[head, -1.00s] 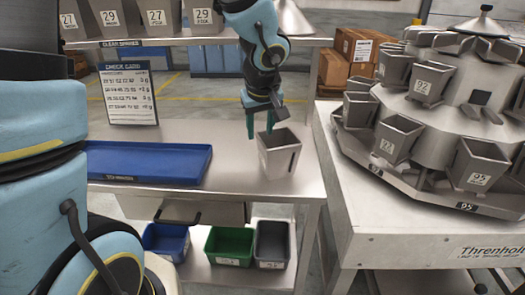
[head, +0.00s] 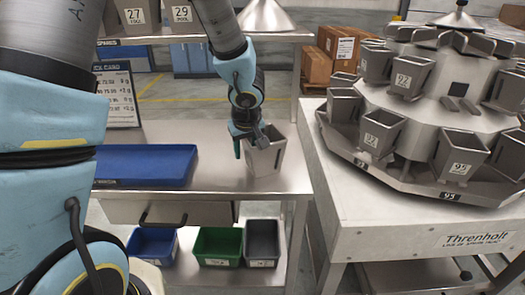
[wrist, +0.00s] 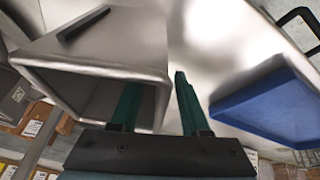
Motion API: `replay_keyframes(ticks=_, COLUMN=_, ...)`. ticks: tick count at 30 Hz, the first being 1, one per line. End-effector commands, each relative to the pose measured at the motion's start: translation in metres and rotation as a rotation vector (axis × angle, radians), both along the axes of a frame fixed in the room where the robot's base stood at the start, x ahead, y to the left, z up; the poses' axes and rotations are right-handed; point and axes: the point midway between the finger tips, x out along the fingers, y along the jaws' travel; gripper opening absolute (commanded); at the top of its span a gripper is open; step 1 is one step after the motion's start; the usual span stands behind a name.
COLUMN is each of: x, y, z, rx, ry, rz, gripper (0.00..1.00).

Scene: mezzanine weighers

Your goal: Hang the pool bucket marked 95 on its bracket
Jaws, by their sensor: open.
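A grey tapered bucket (head: 265,158) stands upright on the steel bench, its top open; no number shows on the sides I see. My gripper (head: 245,146) is open at its left rim. In the wrist view one green finger of my gripper (wrist: 156,100) reaches into the mouth of the bucket (wrist: 75,58) and the other is outside, with the wall between them. A dark strip lies on the bucket's side. The weigher (head: 425,120) at right carries several similar buckets; a dark plate (head: 451,196) on its lower edge has a number I cannot read surely.
A blue tray (head: 146,166) lies left of the bucket, also in the wrist view (wrist: 265,105). Buckets marked 27 (head: 135,18) and 29 (head: 181,14) stand on the upper shelf. A check card (head: 117,96) stands behind the tray. Bins, one green (head: 217,247), sit below.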

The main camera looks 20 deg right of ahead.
Motion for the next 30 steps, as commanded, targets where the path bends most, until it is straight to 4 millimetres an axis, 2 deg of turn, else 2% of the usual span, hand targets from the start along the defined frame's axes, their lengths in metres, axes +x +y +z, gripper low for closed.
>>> replay_keyframes(ticks=4, x=0.0001, y=0.0, z=0.0005, rx=0.0, ry=-0.001, rz=0.0, gripper=0.46)
replay_keyframes(ticks=16, x=0.0001, y=0.0002, z=0.0007, rx=0.0, ry=-0.001, rz=0.001, gripper=0.01)
replay_keyframes(ticks=30, x=0.0001, y=0.0003, z=0.0008, rx=0.0, ry=-0.001, rz=0.0, gripper=0.0)
